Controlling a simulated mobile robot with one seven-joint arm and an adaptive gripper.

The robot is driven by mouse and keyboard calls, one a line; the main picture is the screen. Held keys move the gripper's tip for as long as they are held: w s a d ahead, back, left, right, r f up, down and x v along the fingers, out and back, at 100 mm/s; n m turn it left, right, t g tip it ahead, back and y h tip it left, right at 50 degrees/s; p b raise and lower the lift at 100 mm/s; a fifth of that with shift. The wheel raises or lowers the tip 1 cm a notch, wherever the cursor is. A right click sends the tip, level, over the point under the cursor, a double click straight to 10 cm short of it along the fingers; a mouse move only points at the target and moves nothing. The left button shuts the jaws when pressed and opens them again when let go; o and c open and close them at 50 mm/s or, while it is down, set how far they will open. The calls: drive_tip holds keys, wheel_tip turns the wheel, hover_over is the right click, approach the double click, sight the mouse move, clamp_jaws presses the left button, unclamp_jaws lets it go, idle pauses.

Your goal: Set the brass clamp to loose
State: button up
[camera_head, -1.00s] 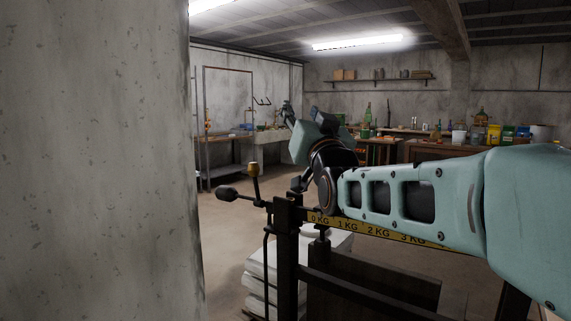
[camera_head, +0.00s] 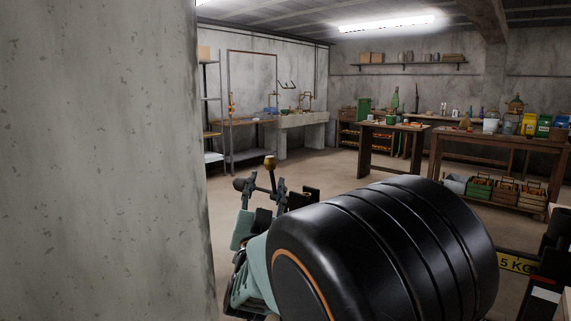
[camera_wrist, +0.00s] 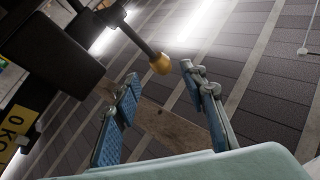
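The brass clamp shows as a brass ball knob (camera_head: 270,162) on a dark lever at the left end of the beam scale. In the head view the lever stands nearly upright. In the wrist view the brass knob (camera_wrist: 160,63) is at the end of its dark rod. My gripper (camera_wrist: 160,74) is open, and the knob appears between its two blue-padded fingertips. I cannot tell whether either finger touches it. In the head view my gripper (camera_head: 263,190) is just below the knob, and my black arm joint hides most of the scale.
The yellow scale strip (camera_head: 515,263) shows at the lower right. A concrete pillar (camera_head: 105,160) fills the left side, close by. Workbenches (camera_head: 500,148) and crates (camera_head: 505,190) stand farther back, with open floor before them.

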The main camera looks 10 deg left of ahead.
sight(270, 168)
drive_tip(key=x, duration=0.8)
drive_tip(key=shift+w, duration=0.25)
clamp_jaws()
